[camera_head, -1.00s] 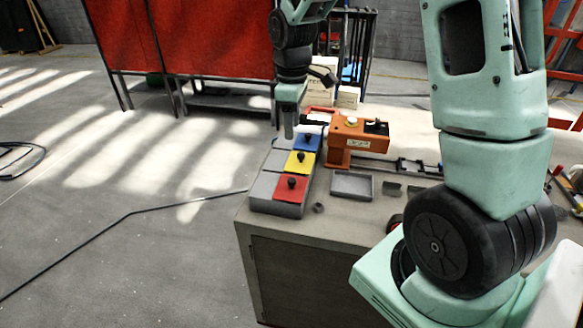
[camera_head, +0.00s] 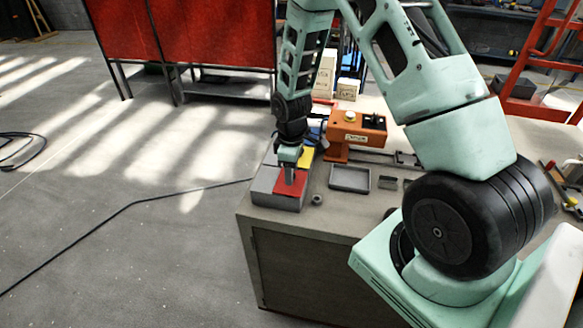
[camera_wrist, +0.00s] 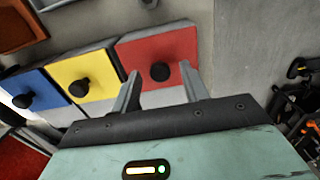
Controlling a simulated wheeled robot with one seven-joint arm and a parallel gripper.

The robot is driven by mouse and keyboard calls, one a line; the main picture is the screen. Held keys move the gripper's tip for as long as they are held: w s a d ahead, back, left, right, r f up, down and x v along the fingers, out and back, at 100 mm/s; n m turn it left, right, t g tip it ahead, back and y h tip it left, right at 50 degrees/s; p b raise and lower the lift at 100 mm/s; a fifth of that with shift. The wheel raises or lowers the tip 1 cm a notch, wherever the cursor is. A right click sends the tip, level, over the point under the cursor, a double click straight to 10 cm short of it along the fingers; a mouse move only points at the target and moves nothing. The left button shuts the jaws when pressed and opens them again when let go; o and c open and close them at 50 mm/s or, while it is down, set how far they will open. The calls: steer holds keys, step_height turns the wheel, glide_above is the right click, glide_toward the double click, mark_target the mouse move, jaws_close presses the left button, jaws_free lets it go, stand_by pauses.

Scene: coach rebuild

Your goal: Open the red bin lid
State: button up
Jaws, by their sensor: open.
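The red bin lid (camera_head: 290,184) is the nearest of three coloured lids on a grey bin box (camera_head: 265,183). It looks shut. In the wrist view, the red lid (camera_wrist: 178,50) carries a black round knob (camera_wrist: 160,72). My gripper (camera_head: 289,180) points down over the red lid and partly hides it. In the wrist view my gripper (camera_wrist: 160,82) is open, with one finger on each side of the knob. I cannot tell whether the fingers touch the lid.
Yellow (camera_wrist: 82,75) and blue (camera_wrist: 33,90) lids with black knobs lie beside the red one. An orange device (camera_head: 355,132) stands behind the box. A grey tray (camera_head: 349,178) and a small ring (camera_head: 317,200) lie to the right on the bench.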

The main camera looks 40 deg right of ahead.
steer(key=shift+f, duration=0.15)
steer(key=shift+c, duration=0.4)
jaws_close()
steer(key=w+a+b, duration=0.1)
steer(key=w+a, duration=0.1)
steer(key=w, duration=0.1)
steer(key=w+a, duration=0.2)
steer(key=shift+w+a+b, duration=0.2)
steer(key=shift+w+b, duration=0.15)
steer(key=shift+w, duration=0.05)
steer(key=shift+o, duration=0.4)
jaws_free()
step_height(320, 180, up, 18)
steer(key=b, duration=0.4)
steer(key=shift+f+b, duration=0.25)
steer(key=shift+b, duration=0.1)
